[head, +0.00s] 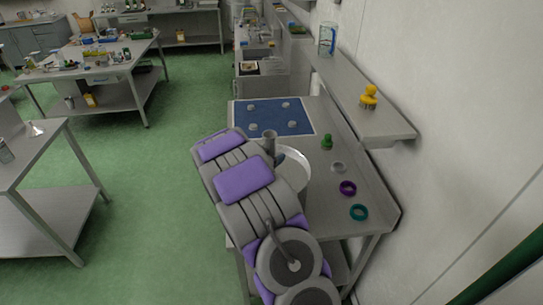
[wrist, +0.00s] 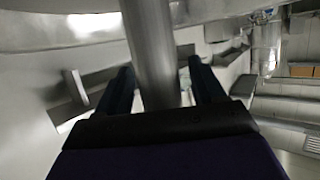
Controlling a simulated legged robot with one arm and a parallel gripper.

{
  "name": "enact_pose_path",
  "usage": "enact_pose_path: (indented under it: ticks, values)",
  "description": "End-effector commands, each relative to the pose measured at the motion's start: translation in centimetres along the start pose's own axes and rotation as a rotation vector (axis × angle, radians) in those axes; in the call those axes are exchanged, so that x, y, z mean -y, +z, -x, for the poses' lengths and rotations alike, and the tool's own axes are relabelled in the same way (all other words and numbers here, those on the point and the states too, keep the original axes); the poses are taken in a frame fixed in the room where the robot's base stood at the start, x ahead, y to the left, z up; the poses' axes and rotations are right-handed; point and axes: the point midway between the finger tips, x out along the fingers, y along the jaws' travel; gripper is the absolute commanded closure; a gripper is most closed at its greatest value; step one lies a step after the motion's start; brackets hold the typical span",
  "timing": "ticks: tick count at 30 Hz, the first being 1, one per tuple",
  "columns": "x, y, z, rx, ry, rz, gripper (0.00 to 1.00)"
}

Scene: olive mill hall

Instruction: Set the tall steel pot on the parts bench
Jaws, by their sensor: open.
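A round, shiny steel vessel (head: 293,168), which looks like the pot, shows partly behind my arm in the head view, over a grey bench (head: 325,215) along the wall. My arm hides much of it. A grey cylinder (head: 269,141) stands up beside it; I cannot tell whether it belongs to the pot. In the wrist view, my gripper (wrist: 164,82) is open, with one dark finger on each side of a steel bar (wrist: 150,45). Contact cannot be told. A curved metal surface fills the top of that view.
Green floor is clear at left, between other tables (head: 40,165).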

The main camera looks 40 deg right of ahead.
Motion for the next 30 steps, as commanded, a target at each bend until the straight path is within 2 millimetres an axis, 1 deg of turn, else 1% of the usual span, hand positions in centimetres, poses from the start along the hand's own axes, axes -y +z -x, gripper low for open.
enact_pose_path:
  ticks: [5, 12, 16, 21, 28, 30]
  values:
    - [0.2, 0.0, 2.7, 0.002, -0.005, 0.0, 0.32]
    - [0.2, -0.1, 7.5, 0.0, -0.004, -0.001, 0.32]
    - [0.2, 0.1, 9.5, 0.002, -0.005, 0.0, 0.32]
    - [0.1, 0.1, 11.1, 0.002, -0.001, 0.0, 0.32]
    - [0.1, 0.0, 11.7, 0.001, -0.002, 0.001, 0.32]
    - [0.5, 0.0, 11.9, 0.012, -0.021, -0.003, 0.32]
